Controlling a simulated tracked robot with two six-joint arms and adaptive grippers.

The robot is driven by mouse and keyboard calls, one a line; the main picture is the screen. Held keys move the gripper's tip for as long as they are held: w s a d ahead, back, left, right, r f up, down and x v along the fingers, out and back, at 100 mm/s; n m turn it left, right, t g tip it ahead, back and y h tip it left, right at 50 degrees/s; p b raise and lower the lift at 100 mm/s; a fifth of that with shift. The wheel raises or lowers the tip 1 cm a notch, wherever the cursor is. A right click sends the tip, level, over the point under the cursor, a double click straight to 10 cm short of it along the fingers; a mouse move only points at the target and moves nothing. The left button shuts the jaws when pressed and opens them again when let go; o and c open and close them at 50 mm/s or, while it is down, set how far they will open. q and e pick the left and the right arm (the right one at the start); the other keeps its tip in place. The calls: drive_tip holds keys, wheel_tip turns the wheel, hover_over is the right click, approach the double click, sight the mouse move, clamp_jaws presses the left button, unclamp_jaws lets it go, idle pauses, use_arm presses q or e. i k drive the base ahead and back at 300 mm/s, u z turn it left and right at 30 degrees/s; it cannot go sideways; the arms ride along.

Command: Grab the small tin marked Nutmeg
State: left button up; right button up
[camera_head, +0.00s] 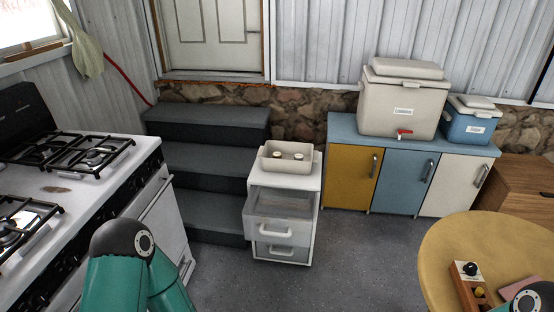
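No tin with a readable Nutmeg label shows in the head view. A beige open tray (270,163) stands on top of a small white drawer cart (313,183) near the middle. Two small round things, a left one (262,157) and a right one (298,156), show inside the tray. They may be tins, but they are too small to read. The cart's upper drawer (275,231) looks partly open, and its inside is not clear. My teal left arm shows at the bottom left, and a bit of my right arm at the bottom right corner. Neither gripper is in view.
A stove (75,185) stands at the left, and dark steps (205,160) lie behind. A low cabinet (380,180) holds a large cooler (390,110) and a small blue one (468,129). A round wooden table (450,240) is at the right. Grey floor between is clear.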

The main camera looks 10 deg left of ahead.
sight(276, 155)
drive_tip(key=u, duration=0.1)
drive_tip(key=i, duration=0.95)
drive_tip(key=u, duration=0.6)
drive_tip(key=i, duration=1)
drive_tip(key=u, duration=0.5)
